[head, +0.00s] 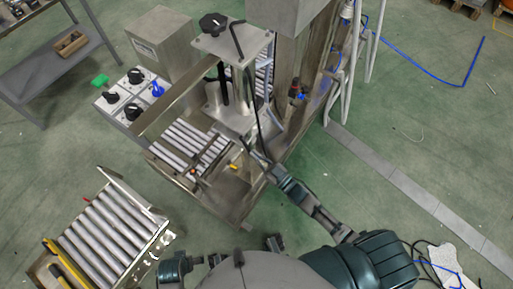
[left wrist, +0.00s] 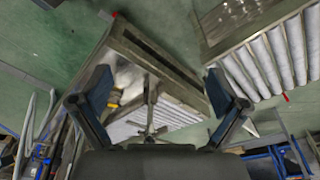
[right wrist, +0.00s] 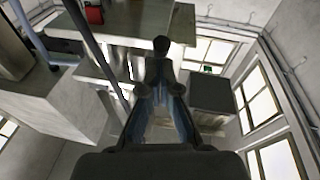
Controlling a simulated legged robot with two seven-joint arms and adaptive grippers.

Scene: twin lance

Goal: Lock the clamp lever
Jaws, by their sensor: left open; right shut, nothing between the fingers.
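The press-like clamp station has a steel top plate (head: 232,44) with a black knob (head: 213,22) and a thin bent black lever (head: 237,38) on it. I cannot tell for sure whether this is the clamp lever. My right gripper (head: 256,158) is shut and empty, below and in front of the station's lower plate (head: 222,116). In the right wrist view its fingers (right wrist: 161,80) meet, with a dark rod (right wrist: 92,45) to their left. My left gripper (left wrist: 156,88) is open and empty. A T-shaped metal handle (left wrist: 149,112) appears between its fingers, apparently beyond them.
A roller conveyor (head: 190,142) runs under the station; a separate roller section (head: 112,232) stands at lower left. A control box with black knobs (head: 128,92) is left of the station.

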